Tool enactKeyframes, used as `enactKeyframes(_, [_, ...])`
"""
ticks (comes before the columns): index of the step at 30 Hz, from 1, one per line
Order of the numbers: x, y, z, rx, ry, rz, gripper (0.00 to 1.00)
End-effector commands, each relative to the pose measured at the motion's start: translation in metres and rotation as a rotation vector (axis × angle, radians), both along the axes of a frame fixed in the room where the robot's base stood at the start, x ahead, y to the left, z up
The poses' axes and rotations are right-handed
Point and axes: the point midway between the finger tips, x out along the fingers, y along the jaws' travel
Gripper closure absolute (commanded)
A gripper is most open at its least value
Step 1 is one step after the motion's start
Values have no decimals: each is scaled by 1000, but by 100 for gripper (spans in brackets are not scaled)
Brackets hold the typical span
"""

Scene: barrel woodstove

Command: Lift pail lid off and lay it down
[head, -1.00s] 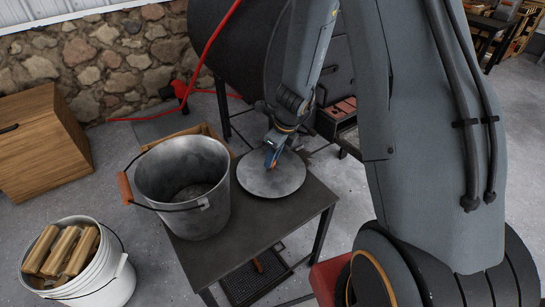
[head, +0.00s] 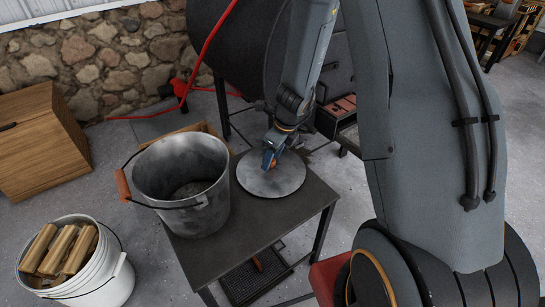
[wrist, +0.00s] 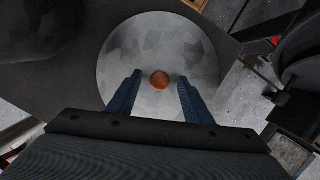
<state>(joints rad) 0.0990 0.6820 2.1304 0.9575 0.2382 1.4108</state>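The pail lid (head: 284,182) is a round grey metal disc lying flat on the dark table, to the right of the pail. Its small orange-brown knob shows at its middle in the wrist view (wrist: 160,81). The metal pail (head: 182,185) stands open on the table, with ashy grey contents low inside. My gripper (head: 269,162) is over the lid at the knob. In the wrist view its two blue fingers (wrist: 160,88) are spread, with clear gaps on both sides of the knob. It holds nothing.
The dark table (head: 238,240) has bare surface in front of the lid. A white bucket of split wood (head: 110,280) stands on the floor at the left.

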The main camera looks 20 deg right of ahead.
Motion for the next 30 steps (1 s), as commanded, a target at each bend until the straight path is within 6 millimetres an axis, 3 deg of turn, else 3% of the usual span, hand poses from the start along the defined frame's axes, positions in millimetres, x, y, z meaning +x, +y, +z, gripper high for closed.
enactKeyframes(8, [-1, 0, 3, 0, 0, 0, 54])
enactKeyframes(21, [-13, -12, 64, 0, -1, 0, 54])
enactKeyframes(30, [-17, -14, 77, -1, -1, 9, 54])
